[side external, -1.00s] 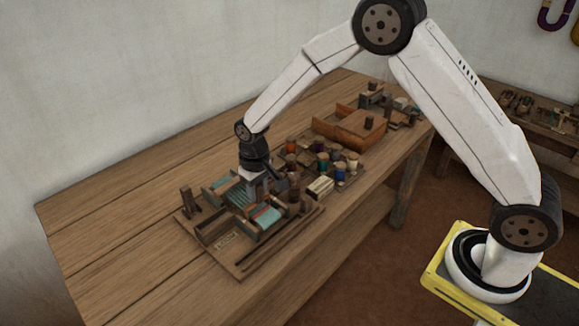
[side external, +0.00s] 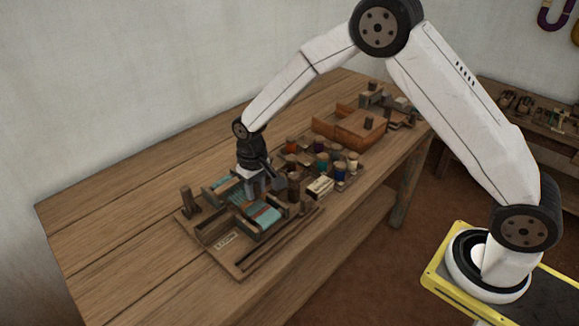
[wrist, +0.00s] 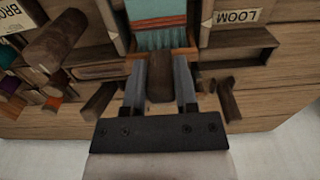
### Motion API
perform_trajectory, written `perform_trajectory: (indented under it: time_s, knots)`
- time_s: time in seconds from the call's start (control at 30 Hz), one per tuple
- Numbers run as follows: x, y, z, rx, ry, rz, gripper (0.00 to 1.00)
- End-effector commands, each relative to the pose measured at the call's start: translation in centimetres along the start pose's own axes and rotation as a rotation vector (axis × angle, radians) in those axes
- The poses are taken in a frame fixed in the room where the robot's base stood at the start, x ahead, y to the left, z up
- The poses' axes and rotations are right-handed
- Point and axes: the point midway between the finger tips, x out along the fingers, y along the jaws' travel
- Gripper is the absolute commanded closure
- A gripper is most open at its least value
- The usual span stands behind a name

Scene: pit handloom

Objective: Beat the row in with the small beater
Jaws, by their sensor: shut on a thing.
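My gripper (wrist: 160,90) is shut on the dark brown wooden handle of the small beater (wrist: 160,75), with one finger on each side of it. In the side view my gripper (side external: 257,188) is low over the far part of the small loom (side external: 215,230). In the wrist view the teal cloth (wrist: 157,10) has a red-orange row (wrist: 158,22) across it, with pale blue warp threads (wrist: 166,40) between it and the beater. The beater's lower end and any teeth are hidden, so I cannot tell whether it touches the row.
Several thread spools (side external: 320,163) stand beside the loom, close to my gripper. A brown wooden box (side external: 350,130) is farther back. The table's left part (side external: 110,200) is clear.

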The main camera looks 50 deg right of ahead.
Motion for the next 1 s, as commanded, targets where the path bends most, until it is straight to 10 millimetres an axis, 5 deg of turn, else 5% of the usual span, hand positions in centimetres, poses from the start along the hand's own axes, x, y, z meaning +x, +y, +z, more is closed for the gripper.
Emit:
perform_trajectory:
  time_s: [0.87, 0.9, 1.0]
  knots:
    - [0.3, -0.1, -5.4, -0.002, -0.003, -0.001, 1.0]
    - [0.3, -0.1, -5.4, -0.003, -0.004, -0.001, 0.54]
    - [0.3, -0.1, -5.4, -0.002, -0.004, -0.001, 0.26]
